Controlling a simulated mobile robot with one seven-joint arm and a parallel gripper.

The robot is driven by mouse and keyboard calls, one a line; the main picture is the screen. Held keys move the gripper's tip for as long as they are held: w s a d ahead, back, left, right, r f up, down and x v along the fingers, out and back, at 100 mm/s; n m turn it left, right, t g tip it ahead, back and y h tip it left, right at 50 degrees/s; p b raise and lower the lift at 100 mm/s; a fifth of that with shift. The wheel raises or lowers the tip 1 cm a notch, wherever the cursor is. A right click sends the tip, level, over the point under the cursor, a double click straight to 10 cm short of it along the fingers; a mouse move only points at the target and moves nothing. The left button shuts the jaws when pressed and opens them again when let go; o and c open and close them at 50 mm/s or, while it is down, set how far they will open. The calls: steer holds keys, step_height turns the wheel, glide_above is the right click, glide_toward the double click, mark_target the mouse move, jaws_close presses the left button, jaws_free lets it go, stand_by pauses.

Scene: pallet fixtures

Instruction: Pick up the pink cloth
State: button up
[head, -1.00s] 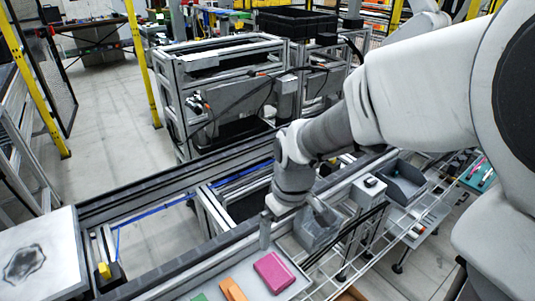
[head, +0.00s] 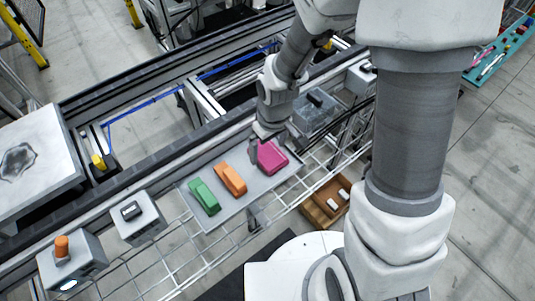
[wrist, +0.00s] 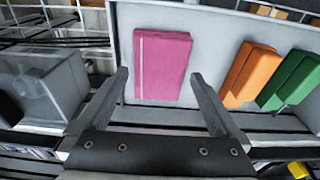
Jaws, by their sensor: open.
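The pink cloth (head: 271,157) lies folded flat at the right end of a grey tray (head: 232,209). In the wrist view the pink cloth (wrist: 162,66) sits ahead of and between the two fingers. My gripper (wrist: 160,82) is open and empty, its fingertips just short of the cloth's far part, one on each side. In the head view my gripper (head: 268,142) is right at the cloth's upper edge and partly covers it. I cannot tell whether the fingers touch the cloth.
An orange cloth (head: 231,179) and a green cloth (head: 204,197) lie on the same tray to the left. A brown box (head: 327,200) is below the wire rack.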

steer(key=shift+f, duration=0.65)
steer(key=c, duration=1.1)
steer(key=shift+r, duration=0.1)
steer(key=shift+w+r, duration=0.1)
steer(key=shift+r, duration=0.4)
step_height(320, 180, up, 3)
steer(key=shift+p, duration=0.5)
steer(key=s+d+r, duration=0.2)
steer(key=d, duration=0.1)
steer(key=s+d+r+p, duration=0.1)
steer(key=s+d+r, duration=0.1)
steer(key=s, duration=0.1)
steer(key=s+d+r+p, duration=0.1)
steer(key=s+d+r, duration=0.2)
steer(key=shift+d, duration=0.3)
